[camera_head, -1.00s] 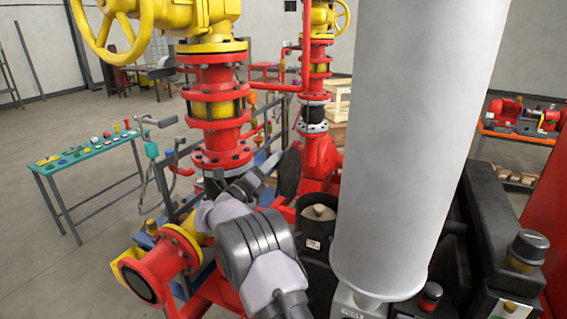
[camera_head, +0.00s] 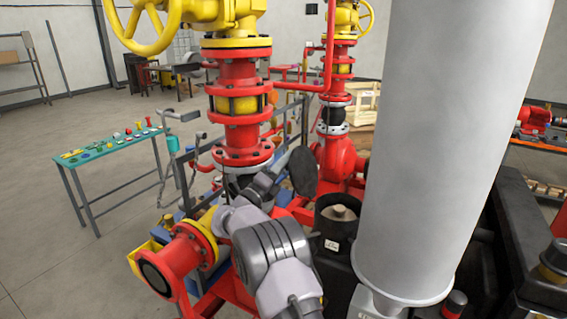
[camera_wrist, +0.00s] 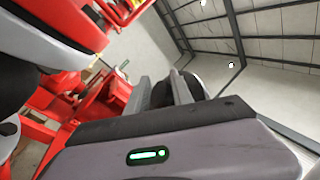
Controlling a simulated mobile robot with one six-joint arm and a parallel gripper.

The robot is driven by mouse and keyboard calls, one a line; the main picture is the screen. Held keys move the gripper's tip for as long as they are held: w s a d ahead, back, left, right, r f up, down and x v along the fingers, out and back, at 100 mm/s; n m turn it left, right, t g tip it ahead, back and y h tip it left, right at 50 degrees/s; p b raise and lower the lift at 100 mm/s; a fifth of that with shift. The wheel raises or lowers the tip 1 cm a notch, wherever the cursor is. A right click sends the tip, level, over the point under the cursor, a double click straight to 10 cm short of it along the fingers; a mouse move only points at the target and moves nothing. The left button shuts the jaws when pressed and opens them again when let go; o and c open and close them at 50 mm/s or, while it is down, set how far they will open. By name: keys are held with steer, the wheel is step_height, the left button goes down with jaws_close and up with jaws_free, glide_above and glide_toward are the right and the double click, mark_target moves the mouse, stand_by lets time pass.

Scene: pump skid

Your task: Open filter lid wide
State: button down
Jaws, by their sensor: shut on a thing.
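The filter housing (camera_head: 337,222) is a black open-topped pot in the head view, with a tan round core (camera_head: 341,213) showing inside. Its lid (camera_head: 304,171) is a dark round disc standing roughly upright, behind and to the left of the pot's mouth, clear of the opening. My gripper (camera_head: 279,168) is at the left edge of the lid and shut on it; the fingertips are small and partly hidden there. In the wrist view my gripper (camera_wrist: 165,90) shows its grey fingers with a dark rounded part between them. The hinge cannot be made out.
A large pale grey cylinder (camera_head: 440,150) stands right of the pot and blocks much of the view. Red and yellow valve piping (camera_head: 240,110) rises close to my arm on the left. A teal table (camera_head: 115,145) with small parts stands farther left, with open floor around it.

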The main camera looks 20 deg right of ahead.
steer(key=c, duration=1.3)
jaws_free()
steer(key=shift+s+d+f+g, duration=0.1)
steer(key=shift+d+f+g, duration=0.15)
steer(key=shift+f, duration=0.2)
steer(key=shift+s+d+f+g, duration=0.1)
steer(key=shift+d+f+g, duration=0.1)
steer(key=shift+f, duration=0.25)
steer(key=shift+c, duration=0.2)
steer(key=o, duration=0.3)
steer(key=shift+d, duration=0.2)
steer(key=shift+o, duration=0.7)
steer(key=shift+s+d+r, duration=0.1)
steer(key=shift+s+r, duration=0.05)
steer(key=shift+a, duration=0.3)
steer(key=b+v, duration=0.1)
steer(key=v, duration=1.5)
steer(key=shift+s+a, duration=0.25)
steer(key=shift+s, duration=0.05)
steer(key=shift+t, duration=0.25)
